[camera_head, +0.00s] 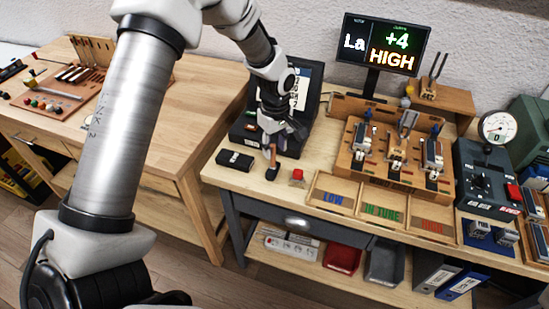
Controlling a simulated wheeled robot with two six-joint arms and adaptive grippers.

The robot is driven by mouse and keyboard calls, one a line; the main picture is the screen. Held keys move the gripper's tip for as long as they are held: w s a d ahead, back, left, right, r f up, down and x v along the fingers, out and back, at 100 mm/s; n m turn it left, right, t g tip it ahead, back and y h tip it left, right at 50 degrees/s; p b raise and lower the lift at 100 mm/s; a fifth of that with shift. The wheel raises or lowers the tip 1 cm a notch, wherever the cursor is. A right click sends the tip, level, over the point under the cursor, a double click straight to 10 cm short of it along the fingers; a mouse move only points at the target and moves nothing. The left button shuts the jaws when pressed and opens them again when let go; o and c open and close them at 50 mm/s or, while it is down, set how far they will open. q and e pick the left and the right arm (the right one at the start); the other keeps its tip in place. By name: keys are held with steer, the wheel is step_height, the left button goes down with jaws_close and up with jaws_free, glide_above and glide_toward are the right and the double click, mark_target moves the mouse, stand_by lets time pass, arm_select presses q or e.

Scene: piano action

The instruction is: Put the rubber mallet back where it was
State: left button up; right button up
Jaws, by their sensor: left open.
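My left gripper (270,140) is open above the left part of the bench, in front of the dark screen unit (300,103). Just below its fingers is a small tool with a brown handle and a dark end, which looks like the rubber mallet (272,163). It appears roughly upright at the bench top, and its upper end is close to the fingers; I cannot tell whether they touch. The gripper partly hides the screen unit. My right gripper is not in view.
A black box (235,160) and a red button (297,175) flank the mallet. Labelled trays (335,193) lie along the front edge. A wooden key-action stand (352,160), a monitor (384,45) and a gauge unit (485,170) stand to the right. Another wooden table (185,105) is left.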

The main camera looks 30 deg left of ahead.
arm_select(q)
step_height(320, 180, up, 7)
steer(key=shift+r+b, duration=0.15)
steer(key=shift+b, duration=0.3)
